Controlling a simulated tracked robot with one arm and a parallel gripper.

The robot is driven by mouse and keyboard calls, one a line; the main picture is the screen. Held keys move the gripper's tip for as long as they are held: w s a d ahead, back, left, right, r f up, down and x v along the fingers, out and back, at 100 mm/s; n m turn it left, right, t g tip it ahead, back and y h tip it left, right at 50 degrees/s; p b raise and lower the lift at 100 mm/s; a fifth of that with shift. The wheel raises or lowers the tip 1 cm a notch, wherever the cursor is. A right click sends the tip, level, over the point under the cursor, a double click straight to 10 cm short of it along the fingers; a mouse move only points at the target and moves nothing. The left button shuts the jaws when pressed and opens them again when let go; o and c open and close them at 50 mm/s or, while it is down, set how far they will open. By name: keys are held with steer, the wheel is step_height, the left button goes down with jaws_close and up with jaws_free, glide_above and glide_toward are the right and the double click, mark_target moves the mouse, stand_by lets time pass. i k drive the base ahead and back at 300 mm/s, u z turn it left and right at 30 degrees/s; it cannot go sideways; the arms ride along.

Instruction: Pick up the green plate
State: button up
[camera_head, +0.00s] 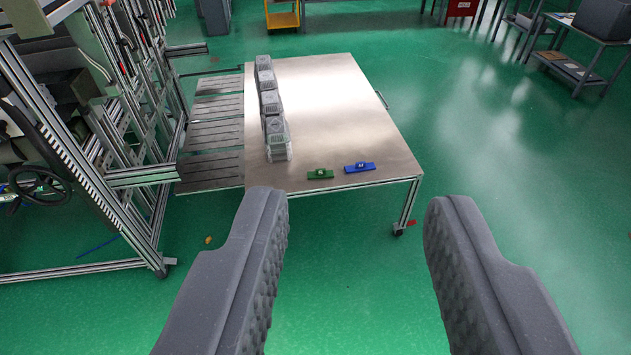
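The green plate (320,174) is a small flat bar with a pale mark on its middle. It lies near the front edge of a metal-topped table (335,115). A similar blue plate (360,168) lies just to its right, with a small gap between them. My gripper (355,215) is open and empty. Its two grey, ridged fingers are wide apart in the foreground. The table and both plates lie beyond the fingertips, apart from them, and the green plate shows between the fingers, nearer the left one.
A row of clear and grey containers (270,100) stands along the table's left side. Left of the table are slatted shelves (213,135) and a metal frame with a handwheel (40,187). Open green floor (480,150) lies to the right. A cart (570,65) stands at the far right.

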mark_target(321, 172)
steer(key=u, duration=0.5)
steer(key=i, duration=1)
steer(key=u, duration=0.65)
steer(key=i, duration=1.35)
steer(key=z, duration=0.55)
steer(key=i, duration=0.55)
steer(key=z, duration=0.3)
